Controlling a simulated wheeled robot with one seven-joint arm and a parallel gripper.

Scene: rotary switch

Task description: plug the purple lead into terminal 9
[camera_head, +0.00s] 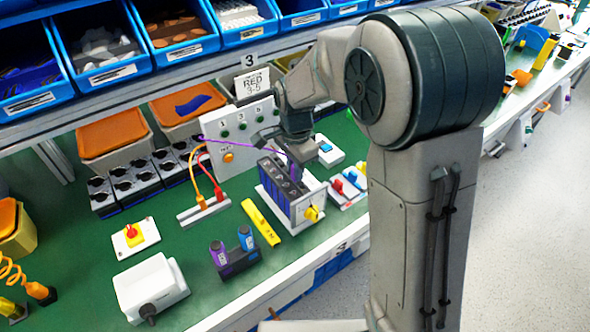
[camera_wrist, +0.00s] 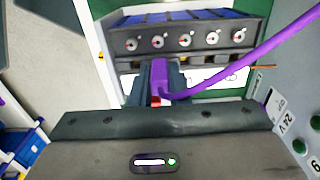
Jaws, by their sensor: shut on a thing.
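My gripper (camera_head: 290,155) is above the rotary switch block (camera_head: 275,190), a dark blue-grey unit with a yellow knob (camera_head: 312,213) on a white base. In the wrist view, my gripper (camera_wrist: 155,82) is shut on the purple plug of the purple lead (camera_wrist: 265,50). The plug has a red part near its lower end. The lead runs off to the upper right. The block's row of screw terminals (camera_wrist: 185,41) lies beyond the fingers, and the plug appears apart from them. I cannot tell which one is terminal 9, and the plug's tip is hidden.
A white panel (camera_head: 240,130) with green sockets stands behind the block. Left of it are a holder (camera_head: 203,211) with yellow and red leads, a yellow tool (camera_head: 260,221) and a stand with purple and blue cylinders (camera_head: 233,255). Small coloured switches (camera_head: 345,187) stand close on the right.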

